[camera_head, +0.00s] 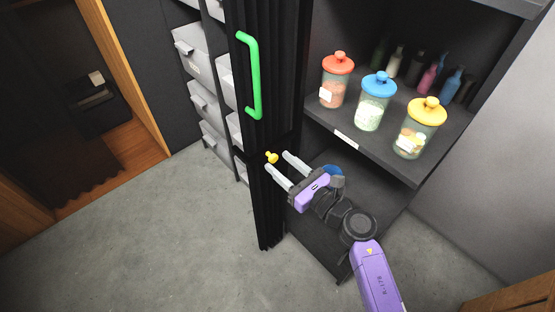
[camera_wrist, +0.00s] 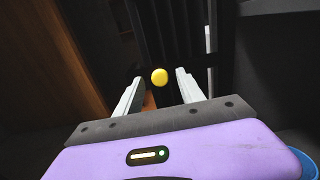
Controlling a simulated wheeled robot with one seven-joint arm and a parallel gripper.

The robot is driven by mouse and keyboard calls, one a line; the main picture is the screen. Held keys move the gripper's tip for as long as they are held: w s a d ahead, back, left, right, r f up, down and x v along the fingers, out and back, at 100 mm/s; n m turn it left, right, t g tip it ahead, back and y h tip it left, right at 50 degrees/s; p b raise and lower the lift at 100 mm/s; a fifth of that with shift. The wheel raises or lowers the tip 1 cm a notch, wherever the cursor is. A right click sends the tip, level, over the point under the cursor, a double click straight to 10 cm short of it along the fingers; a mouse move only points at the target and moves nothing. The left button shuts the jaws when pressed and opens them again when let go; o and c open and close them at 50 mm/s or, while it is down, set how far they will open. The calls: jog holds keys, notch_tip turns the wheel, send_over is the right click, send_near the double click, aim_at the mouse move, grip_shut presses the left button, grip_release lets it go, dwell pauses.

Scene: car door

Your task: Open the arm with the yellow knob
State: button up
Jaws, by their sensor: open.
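The yellow knob (camera_head: 272,157) sticks out low on the edge of a dark, ribbed, upright panel (camera_head: 269,205). In the wrist view the round yellow knob (camera_wrist: 159,77) shows between and just beyond the two light grey fingers. My gripper (camera_head: 277,163) is open, with its fingertips pointing at the knob and one finger on either side of its line. I see no contact between fingers and knob. A green handle (camera_head: 254,76) is fixed higher on the same panel.
A dark cabinet shelf (camera_head: 370,143) right of the panel bears jars with red, blue and yellow lids (camera_head: 427,112), with small bottles behind. Grey bins (camera_head: 207,100) stand left of the panel. Grey floor (camera_head: 130,235) is clear at the left front.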

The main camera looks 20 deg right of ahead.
jog(key=shift+x, duration=1)
jog(key=shift+c, duration=0.3)
grip_shut()
dwell(0.5)
